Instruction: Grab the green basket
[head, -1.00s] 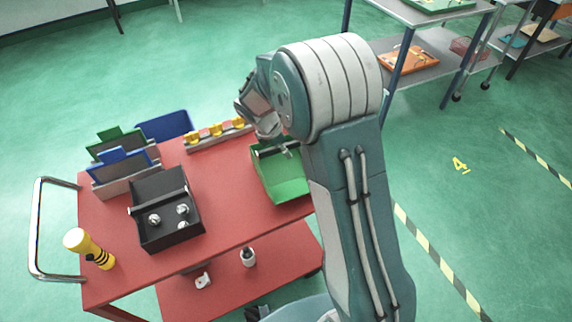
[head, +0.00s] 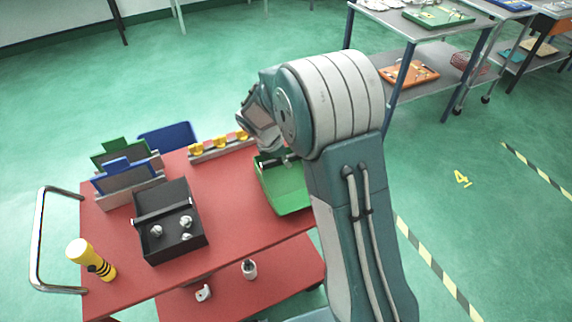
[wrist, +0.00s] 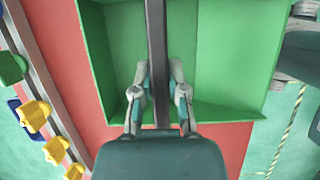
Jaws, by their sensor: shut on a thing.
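The green basket (head: 287,192) sits at the right end of the red cart's top, partly hidden behind my arm. In the wrist view the green basket (wrist: 232,62) is seen from above, with a dark bar handle (wrist: 157,50) running across it. My gripper (wrist: 160,92) has one finger on each side of this handle and is shut on it. The basket looks empty where its inside shows. In the head view the fingers are mostly hidden by the arm and wrist.
A black box (head: 180,247) with metal parts, a yellow flashlight (head: 92,260) and upright green and blue panels are on the red cart (head: 235,205). A rack of yellow pieces (head: 222,143) stands along the far edge. Grey shelves (head: 416,70) stand at the back right.

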